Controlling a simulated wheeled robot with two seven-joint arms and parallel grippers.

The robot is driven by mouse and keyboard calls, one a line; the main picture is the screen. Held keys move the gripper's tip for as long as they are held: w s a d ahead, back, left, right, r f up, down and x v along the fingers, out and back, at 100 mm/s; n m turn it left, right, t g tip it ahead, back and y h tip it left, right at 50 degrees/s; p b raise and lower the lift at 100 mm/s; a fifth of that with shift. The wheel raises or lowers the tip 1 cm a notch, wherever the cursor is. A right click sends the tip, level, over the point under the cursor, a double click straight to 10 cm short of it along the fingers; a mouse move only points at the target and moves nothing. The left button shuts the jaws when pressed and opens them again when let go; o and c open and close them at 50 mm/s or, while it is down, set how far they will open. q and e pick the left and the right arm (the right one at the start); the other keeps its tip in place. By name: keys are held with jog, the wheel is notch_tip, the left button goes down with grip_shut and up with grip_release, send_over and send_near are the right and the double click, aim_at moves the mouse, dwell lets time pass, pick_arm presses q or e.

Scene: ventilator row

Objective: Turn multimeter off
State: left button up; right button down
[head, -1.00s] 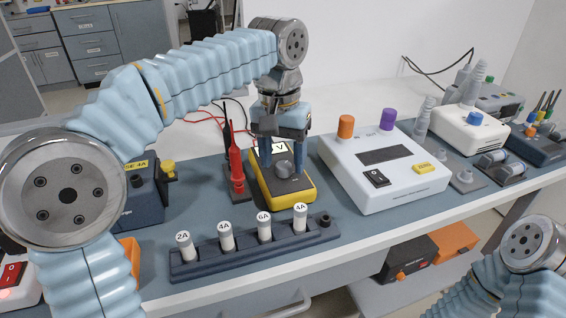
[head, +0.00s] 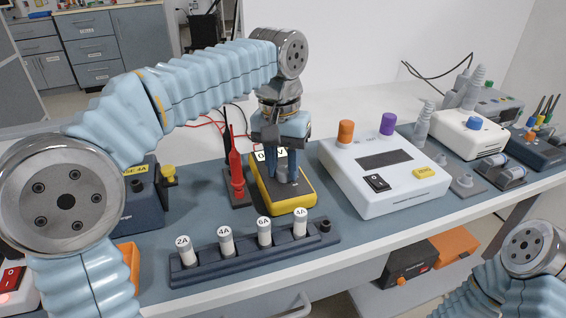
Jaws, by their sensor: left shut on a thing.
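The yellow and dark multimeter (head: 294,206) lies on the blue-grey bench mat, behind the fuse rack. Its white display shows partly behind my gripper, with a "0" and a "V" at its ends. My left gripper (head: 282,173) points straight down over the multimeter with its blue fingers shut on the grey dial (head: 281,174). The fingers hide part of the dial, so I cannot tell its setting. My right arm shows at the lower right corner, but its gripper is out of view.
Red and black probes (head: 237,175) stand in a holder just left of the multimeter. The fuse rack (head: 255,248) with labelled fuses is in front. A white device (head: 385,178) with orange and purple knobs stands close on the right.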

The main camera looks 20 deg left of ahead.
aim_at(281, 171)
pick_arm(q)
jog(key=shift+r+n+p, duration=0.15)
jog(key=shift+n+p, duration=0.5)
jog(key=shift+n, duration=0.45)
jog(key=shift+n+p, duration=0.3)
jog(key=shift+n, duration=3.3)
jog(key=o, duration=1)
jog(key=shift+o, duration=0.2)
notch_tip(281, 171, up, 14)
jog(key=shift+s+a+f, duration=0.15)
jog(key=shift+s+f, duration=0.1)
